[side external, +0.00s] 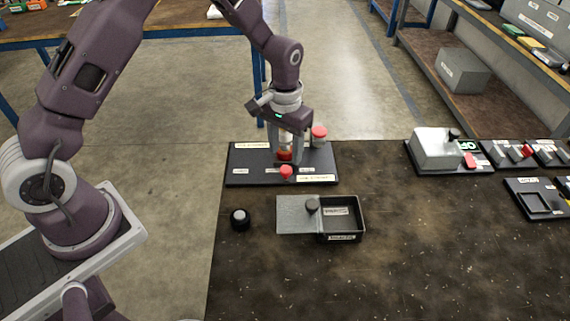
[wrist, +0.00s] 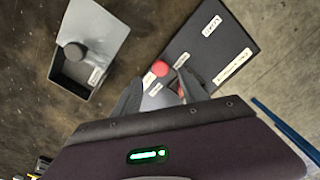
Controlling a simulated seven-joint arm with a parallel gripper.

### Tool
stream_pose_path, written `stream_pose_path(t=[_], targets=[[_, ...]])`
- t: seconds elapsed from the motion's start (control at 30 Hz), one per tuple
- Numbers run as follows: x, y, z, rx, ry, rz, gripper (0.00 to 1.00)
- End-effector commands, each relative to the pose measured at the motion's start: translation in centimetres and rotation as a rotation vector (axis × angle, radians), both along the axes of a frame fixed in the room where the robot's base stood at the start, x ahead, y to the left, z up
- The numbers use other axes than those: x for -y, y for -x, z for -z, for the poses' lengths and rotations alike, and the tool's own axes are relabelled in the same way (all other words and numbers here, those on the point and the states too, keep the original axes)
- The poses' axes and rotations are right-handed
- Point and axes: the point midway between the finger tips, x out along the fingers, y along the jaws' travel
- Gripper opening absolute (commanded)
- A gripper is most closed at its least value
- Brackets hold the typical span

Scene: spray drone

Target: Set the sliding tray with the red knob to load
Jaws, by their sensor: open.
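A dark board (side external: 240,172) with white labels lies at the back left of the workbench; it also shows in the wrist view (wrist: 223,45). A red knob (side external: 286,172) stands near its front edge, and a red knob is seen beside my fingers in the wrist view (wrist: 160,68). A second red knob (side external: 319,132) stands at the board's back right. My gripper (side external: 286,152) points down over the board, open, with something red low between or behind its fingers. In the wrist view my gripper (wrist: 158,90) spreads over the board. The tray is largely hidden; I cannot read the labels.
A grey box (side external: 345,220) with a sliding lid and dark knob stands in front of the board. A black round knob (side external: 240,219) is left of it. A white-topped device (side external: 435,148) and small panels (side external: 515,152) stand right. The front bench is clear.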

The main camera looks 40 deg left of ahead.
Motion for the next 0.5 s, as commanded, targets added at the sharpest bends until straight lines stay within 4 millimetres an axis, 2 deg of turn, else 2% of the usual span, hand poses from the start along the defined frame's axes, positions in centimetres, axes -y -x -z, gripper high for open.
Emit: stream_pose_path(t=[0.1, 0.23, 0.33, 0.5], targets=[[0.0, 0.2, 2.5, -0.006, 0.0, -0.001, 0.5], [0.0, 0.2, 4.6, -0.004, 0.0, 0.0, 0.5], [0.0, 0.1, 5.5, -0.002, 0.0, 0.0, 0.5], [0.0, 0.1, 5.7, -0.001, 0.0, 0.0, 0.5]])
